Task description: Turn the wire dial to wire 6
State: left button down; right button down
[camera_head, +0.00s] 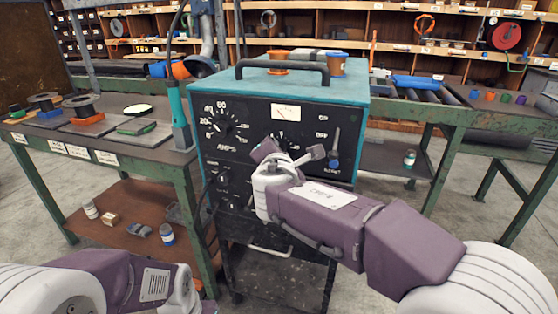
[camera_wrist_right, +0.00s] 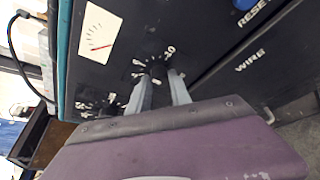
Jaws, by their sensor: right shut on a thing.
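The teal-topped machine (camera_head: 345,108) has a black front panel with dials. My right gripper (camera_head: 286,147) is at the panel, just below the white meter (camera_head: 286,112). In the right wrist view its two fingers (camera_wrist_right: 163,90) are shut on a black dial knob (camera_wrist_right: 157,72), one finger on each side. A "20" mark shows beside this knob; its other marks and pointer are mostly hidden. The word WIRE (camera_wrist_right: 250,60) is printed on the panel section across a seam from it. The amps dial (camera_head: 220,124) stands to the left.
A blue reset knob (camera_head: 333,164) sits close to the right of my right gripper. The machine's handle (camera_head: 283,66) spans its top. A workbench (camera_head: 60,139) with spools stands to the left. A roller bench (camera_head: 480,112) stands to the right.

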dwell(0.4)
jog(key=c, duration=1.2)
grip_release()
jog(key=shift+s, duration=0.1)
jog(key=p+v, duration=0.1)
jog(key=v, duration=0.8)
jog(key=shift+d, duration=0.1)
jog(key=shift+f, duration=0.1)
